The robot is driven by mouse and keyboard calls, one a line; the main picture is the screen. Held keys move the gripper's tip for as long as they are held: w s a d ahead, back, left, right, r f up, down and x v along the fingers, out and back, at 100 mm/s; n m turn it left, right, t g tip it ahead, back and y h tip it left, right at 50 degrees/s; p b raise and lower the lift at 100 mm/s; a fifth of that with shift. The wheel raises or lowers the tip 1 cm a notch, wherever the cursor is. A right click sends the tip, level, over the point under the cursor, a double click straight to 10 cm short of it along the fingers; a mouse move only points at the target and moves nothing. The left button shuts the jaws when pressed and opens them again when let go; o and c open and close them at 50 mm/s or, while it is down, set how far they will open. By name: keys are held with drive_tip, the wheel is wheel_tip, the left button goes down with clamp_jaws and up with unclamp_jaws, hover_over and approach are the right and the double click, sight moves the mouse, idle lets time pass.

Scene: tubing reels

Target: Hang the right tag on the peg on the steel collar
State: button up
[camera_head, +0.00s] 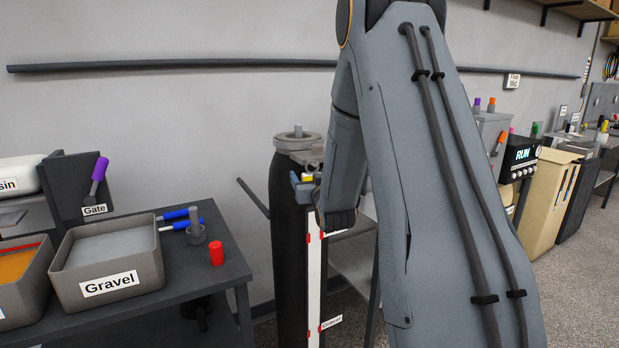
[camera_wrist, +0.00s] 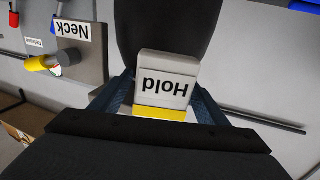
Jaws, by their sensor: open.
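A white tag (camera_wrist: 165,78) reading "Hold" upside down, with a yellow end, sits between the two fingers of my gripper (camera_wrist: 163,82) in the wrist view. The fingers are open on either side of it; whether they touch it I cannot tell. Behind the tag is a tall black cylinder (camera_wrist: 165,25). In the head view this cylinder (camera_head: 288,230) stands upright with a grey collar (camera_head: 297,142) at its top. My gripper (camera_head: 309,188) is beside its upper part, partly hidden by my arm. I cannot make out the peg or whether the tag hangs on it.
A dark table (camera_head: 185,270) with a Gravel bin (camera_head: 108,270) and a red cap (camera_head: 216,252) stands at left. A panel marked "Neck" (camera_wrist: 85,70) with a yellow handle (camera_wrist: 42,63) is left in the wrist view. A long dark rail (camera_head: 170,65) runs along the wall.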

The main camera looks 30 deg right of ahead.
drive_tip(key=b+v, duration=0.2)
drive_tip(key=v, duration=0.5)
drive_tip(key=shift+s+b, duration=0.35)
drive_tip(key=shift+s, duration=0.05)
